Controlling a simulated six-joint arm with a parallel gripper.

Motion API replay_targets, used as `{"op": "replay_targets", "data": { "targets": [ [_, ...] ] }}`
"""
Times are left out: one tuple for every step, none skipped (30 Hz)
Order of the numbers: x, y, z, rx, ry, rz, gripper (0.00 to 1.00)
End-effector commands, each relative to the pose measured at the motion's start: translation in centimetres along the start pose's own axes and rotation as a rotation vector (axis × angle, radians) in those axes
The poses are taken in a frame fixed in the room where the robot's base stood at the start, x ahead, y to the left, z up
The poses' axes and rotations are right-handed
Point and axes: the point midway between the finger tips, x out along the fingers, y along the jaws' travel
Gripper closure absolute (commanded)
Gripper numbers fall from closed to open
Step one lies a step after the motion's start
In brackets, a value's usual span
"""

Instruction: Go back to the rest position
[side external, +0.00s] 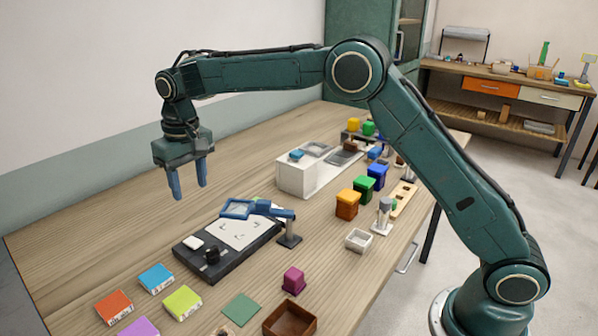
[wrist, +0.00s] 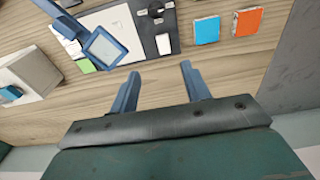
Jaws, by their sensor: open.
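My gripper (side external: 188,191) hangs from my raised arm, fingers pointing down, high above the wooden table (side external: 80,240). Its two blue fingers are apart with nothing between them. In the wrist view my gripper (wrist: 159,85) also shows open and empty over bare wood. No glass rod can be made out in either view.
A dark board (side external: 215,265) with a white sheet stands below, beside a blue-framed magnifier (side external: 238,209). A white box (side external: 298,178) is behind. Coloured tiles (side external: 157,278) lie at the front left, and orange, green and blue blocks (side external: 347,204) stand right. The table's left side is bare.

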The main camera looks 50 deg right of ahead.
Motion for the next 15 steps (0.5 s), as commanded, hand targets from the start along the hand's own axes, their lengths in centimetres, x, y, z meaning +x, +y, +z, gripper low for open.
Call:
{"op": "replay_targets", "data": {
  "targets": [
    [-0.8,0.4,0.3,0.001,0.008,-0.002,0.53],
    [-1.2,0.6,0.6,0.002,0.012,-0.003,0.53],
    [-1.8,0.9,0.9,0.002,0.018,-0.004,0.53],
    [-2.4,1.2,1.2,0.003,0.023,-0.005,0.53],
    [-2.9,1.5,1.6,0.003,0.028,-0.005,0.53],
    [-3.6,1.9,2.0,0.003,0.036,-0.007,0.53],
    [-4.2,2.2,2.4,0.003,0.043,-0.008,0.53],
    [-4.7,2.5,2.9,0.002,0.048,-0.009,0.53],
    [-5.4,3.0,3.5,0.002,0.056,-0.01,0.53],
    [-6.0,3.3,4.0,0.002,0.063,-0.011,0.53],
    [-6.5,3.6,4.4,0.002,0.07,-0.012,0.53],
    [-7.2,4.1,5.1,0.003,0.078,-0.013,0.53],
    [-7.7,4.4,5.6,0.003,0.084,-0.014,0.53],
    [-8.2,4.7,6.1,0.003,0.091,-0.015,0.53],
    [-8.8,5.1,6.8,0.002,0.099,-0.016,0.53]
  ]
}}
